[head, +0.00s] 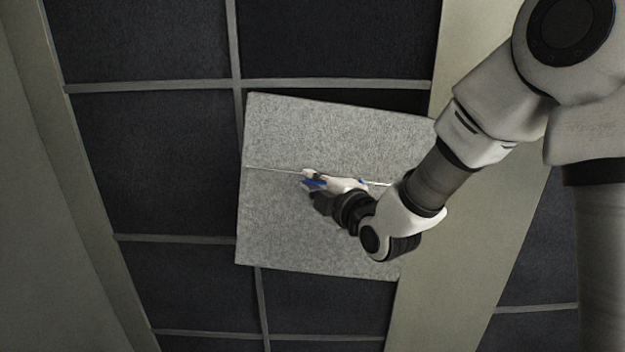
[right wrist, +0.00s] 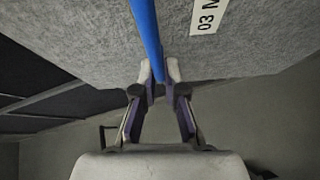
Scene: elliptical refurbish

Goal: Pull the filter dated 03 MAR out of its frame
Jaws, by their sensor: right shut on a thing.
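The filter (head: 285,225) is a light grey, felt-like square panel with a thin line across its middle. In the head view it is turned a little against the frame grid (head: 237,60) and covers parts of its bars, so it stands in front of the grid. A white label (right wrist: 208,16) reading "03 M", cut off by the picture edge, is on it in the right wrist view. My right gripper (head: 312,183) is shut on the filter's blue pull strip (right wrist: 147,35), which runs between the fingertips (right wrist: 158,75). My left gripper is not in view.
Dark panels (head: 140,160) fill the other grid cells to the left, above and below. A pale beige post (head: 445,290) stands to the right, behind my right arm. A pale wall edge (head: 75,220) runs down the left. The space left of the filter looks clear.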

